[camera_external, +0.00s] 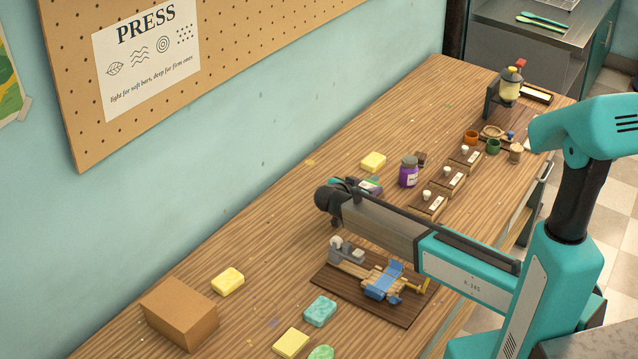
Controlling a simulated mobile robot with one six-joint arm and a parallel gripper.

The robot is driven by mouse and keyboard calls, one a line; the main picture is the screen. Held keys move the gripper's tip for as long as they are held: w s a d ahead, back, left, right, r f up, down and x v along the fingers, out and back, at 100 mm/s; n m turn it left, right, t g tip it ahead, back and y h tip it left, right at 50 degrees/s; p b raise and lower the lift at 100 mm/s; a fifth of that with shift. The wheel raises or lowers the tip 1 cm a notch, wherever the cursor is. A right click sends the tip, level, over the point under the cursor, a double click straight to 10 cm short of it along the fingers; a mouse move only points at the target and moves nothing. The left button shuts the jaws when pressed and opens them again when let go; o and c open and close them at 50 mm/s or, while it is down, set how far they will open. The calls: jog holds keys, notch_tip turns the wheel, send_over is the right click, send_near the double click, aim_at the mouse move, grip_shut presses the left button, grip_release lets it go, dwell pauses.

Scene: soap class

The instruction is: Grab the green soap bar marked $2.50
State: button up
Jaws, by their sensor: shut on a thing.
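My gripper (350,187) is over the middle of the workbench, its dark jaws partly hidden by my own wrist and forearm. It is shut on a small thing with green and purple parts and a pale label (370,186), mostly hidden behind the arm. I cannot tell whether this is the green soap bar. A teal-green soap bar (320,311) lies flat at the front of the bench. A lighter green bar (321,352) is cut off by the bottom edge of the view. No $2.50 mark is readable on any of them.
Yellow bars (227,281), (291,343), (373,161) lie on the wooden bench (262,240). A cardboard box (180,313) stands front left. A dark board with a blue-and-wood device (380,280) lies below my arm. A purple jar (408,172) and small labelled trays (430,203) stand beyond.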

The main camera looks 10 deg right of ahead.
aim_at(368, 187)
jog(key=shift+r, duration=0.1)
jog(key=shift+r+b, duration=1.55)
jog(key=shift+r, duration=3.35)
